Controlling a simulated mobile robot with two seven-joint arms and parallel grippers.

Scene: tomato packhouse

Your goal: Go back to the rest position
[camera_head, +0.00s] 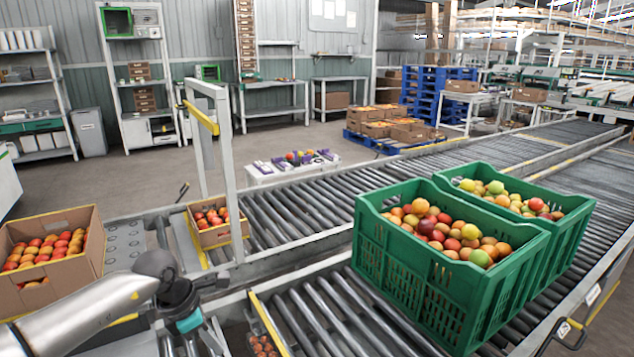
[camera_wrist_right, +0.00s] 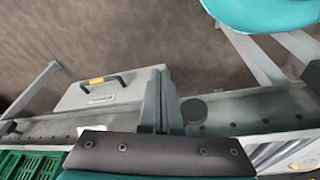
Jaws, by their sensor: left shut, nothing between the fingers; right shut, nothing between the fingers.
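My left gripper (camera_head: 198,332) is at the lower left of the head view, at the end of my silver arm with a dark wrist and a teal part. It is over the near edge of the conveyor, between the open cardboard box and the lower rollers. Its fingers are small and hard to make out; it holds nothing that I can see. My right gripper (camera_wrist_right: 162,98) is in the right wrist view, its two grey fingers together, with nothing between them. Below it in that view are a grey case-like part with a black handle and the floor.
A cardboard box (camera_head: 92,262) of tomatoes is at left, and a smaller one (camera_head: 215,236) stands by a grey frame (camera_head: 232,170). A green crate edge (camera_wrist_right: 30,165) shows in the right wrist view.

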